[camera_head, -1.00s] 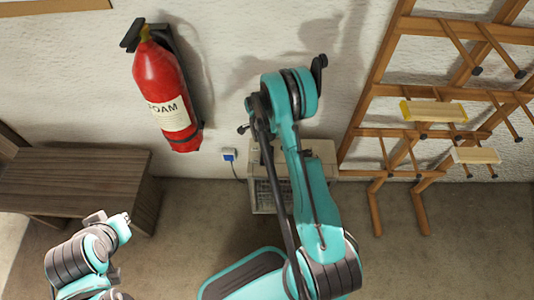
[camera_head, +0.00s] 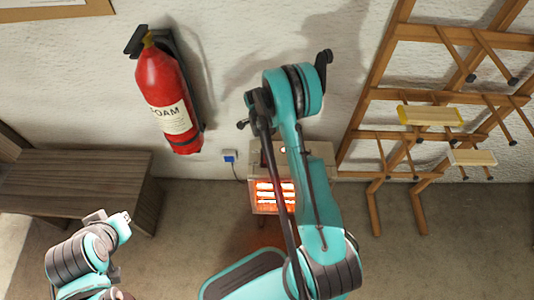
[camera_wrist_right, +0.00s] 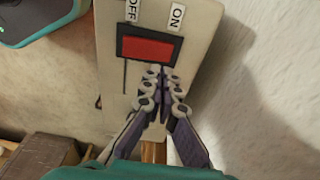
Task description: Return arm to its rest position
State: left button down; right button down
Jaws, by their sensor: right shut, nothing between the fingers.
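In the right wrist view my right gripper (camera_wrist_right: 163,76) is shut with its fingertips together, empty. Its tips are at the lower edge of a red rocker switch (camera_wrist_right: 146,49) in a black frame; I cannot tell whether they touch it. OFF and ON labels sit above the switch on a pale housing. In the head view my right arm (camera_head: 308,185) reaches up the middle, in front of a heater (camera_head: 320,160) whose bars (camera_head: 268,192) glow orange. The right gripper is hidden there. My left arm (camera_head: 78,258) is folded at lower left, with no gripper fingers discernible.
A red fire extinguisher (camera_head: 165,95) hangs on the wall. A wooden bench (camera_head: 75,180) stands at left. A wooden rack (camera_head: 372,110) with pegs leans at right, bearing two small pale blocks. The floor at right is clear.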

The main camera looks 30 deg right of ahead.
jog(key=shift+r+p, duration=0.4)
jog(key=shift+r, duration=0.6)
jog(key=s+a+r+n+t, duration=0.1)
jog(key=s+a+r+n, duration=0.2)
jog(key=r, duration=0.4)
jog(key=s+a+r+n+t, duration=0.1)
jog(key=a+r+n+t, duration=0.1)
jog(key=r+n, duration=0.4)
jog(key=s+a+r+n+t, duration=0.1)
jog(key=s+a+r+n, duration=0.15)
jog(key=r, duration=0.55)
jog(key=s+a+r+n+t, duration=0.2)
jog(key=s+a+n, duration=0.2)
jog(key=s+n, duration=0.2)
jog(key=s+a+r+n+t+y, duration=0.1)
jog(key=s+a+r+n+t, duration=0.1)
jog(key=s+n, duration=0.4)
jog(key=shift+s+a+r+n+y, duration=0.3)
jog(key=shift+a+r+n, duration=0.15)
jog(key=shift+a+r, duration=0.45)
